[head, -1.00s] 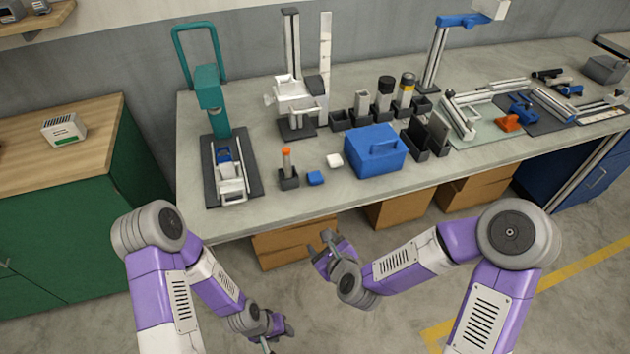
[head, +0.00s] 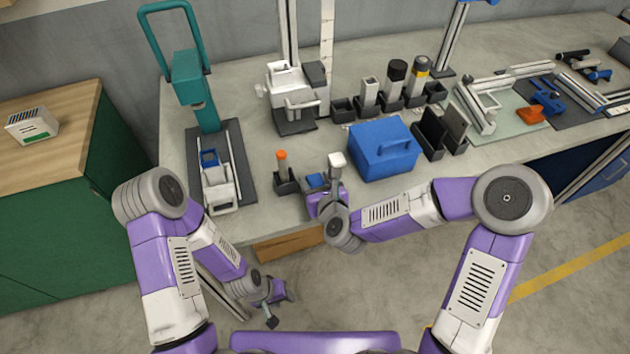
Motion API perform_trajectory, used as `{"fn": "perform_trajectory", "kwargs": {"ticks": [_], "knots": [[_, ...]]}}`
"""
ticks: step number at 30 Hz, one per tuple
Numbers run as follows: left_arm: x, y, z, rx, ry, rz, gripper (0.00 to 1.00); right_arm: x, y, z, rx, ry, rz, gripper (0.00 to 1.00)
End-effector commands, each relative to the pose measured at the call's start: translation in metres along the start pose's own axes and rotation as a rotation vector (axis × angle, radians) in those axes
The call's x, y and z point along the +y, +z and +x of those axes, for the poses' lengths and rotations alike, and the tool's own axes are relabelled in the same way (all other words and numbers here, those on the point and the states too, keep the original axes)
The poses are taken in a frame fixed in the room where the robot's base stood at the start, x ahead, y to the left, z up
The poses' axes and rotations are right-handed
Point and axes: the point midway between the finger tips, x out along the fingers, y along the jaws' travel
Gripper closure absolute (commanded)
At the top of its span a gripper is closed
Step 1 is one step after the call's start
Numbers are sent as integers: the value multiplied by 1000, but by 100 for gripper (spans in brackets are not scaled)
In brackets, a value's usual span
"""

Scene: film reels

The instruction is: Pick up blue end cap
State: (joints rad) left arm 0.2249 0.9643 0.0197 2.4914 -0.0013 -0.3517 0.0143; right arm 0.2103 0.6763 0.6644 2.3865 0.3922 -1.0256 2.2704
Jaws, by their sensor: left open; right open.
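The blue end cap (head: 315,180) is a small blue block near the front edge of the workbench, just right of the orange-topped holder. My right gripper (head: 324,184) is open at the cap and partly covers it. I cannot tell whether its fingers are around the cap or above it. A small white cap (head: 337,159) lies just behind the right gripper. My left gripper (head: 280,304) is open and low, in front of the bench over the floor, away from the cap.
A dark holder with an orange-topped stick (head: 283,168) stands left of the cap. A blue box with a handle (head: 384,158) stands close on the right. A teal press (head: 192,80) and a slide fixture (head: 217,185) are further left. The workbench (head: 262,215) has free room at its front left.

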Motion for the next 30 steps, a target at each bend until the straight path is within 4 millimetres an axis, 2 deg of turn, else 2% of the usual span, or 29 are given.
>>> {"fn": "perform_trajectory", "kwargs": {"ticks": [3, 6, 14, 21, 30], "knots": [[-2, 0, 4, 1, 0, 0, 57, 0, 0, 18, 0, 1, 1, 43], [-2, -1, 5, 1, 0, 0, 57, 0, 0, 26, 0, 1, 0, 43], [-2, -1, 5, 1, 0, 0, 57, 0, 1, 28, 0, 1, -1, 43], [-2, -1, 5, 1, 0, 0, 57, 0, 1, 28, 0, 1, -1, 79], [-1, 0, 2, 1, 0, 0, 57, -1, 7, 26, -2, 0, -1, 81]]}}
